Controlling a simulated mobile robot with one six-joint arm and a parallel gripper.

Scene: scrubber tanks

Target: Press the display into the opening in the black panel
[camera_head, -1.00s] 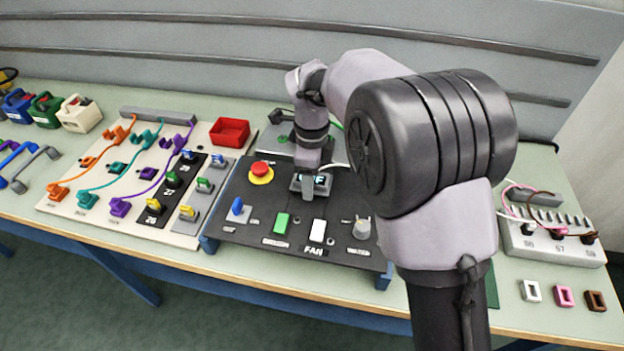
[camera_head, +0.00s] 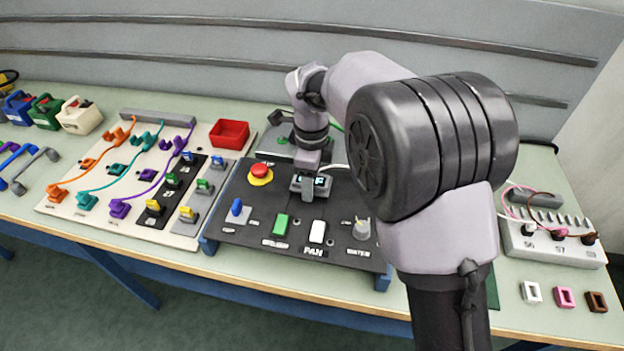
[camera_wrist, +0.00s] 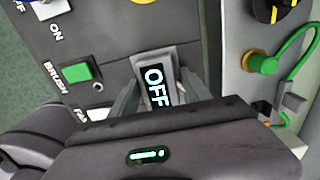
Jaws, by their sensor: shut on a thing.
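The display (camera_head: 320,181) is a small grey block with a dark screen; it reads "OFF" in the wrist view (camera_wrist: 155,86). My gripper (camera_head: 311,186) points down over the upper middle of the black panel (camera_head: 270,222) and is shut on the display. In the wrist view my gripper's fingers (camera_wrist: 156,92) stand on either side of it. The display is at or very close to the panel face. The opening is hidden under the display and fingers, so I cannot tell how deep the display sits.
On the panel are a red emergency button (camera_head: 260,172), a blue knob (camera_head: 237,207), a green switch (camera_head: 281,224), a white switch (camera_head: 318,232) and a grey knob (camera_head: 362,229). A red bin (camera_head: 230,133) stands behind left. A white terminal block (camera_head: 552,242) lies at right.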

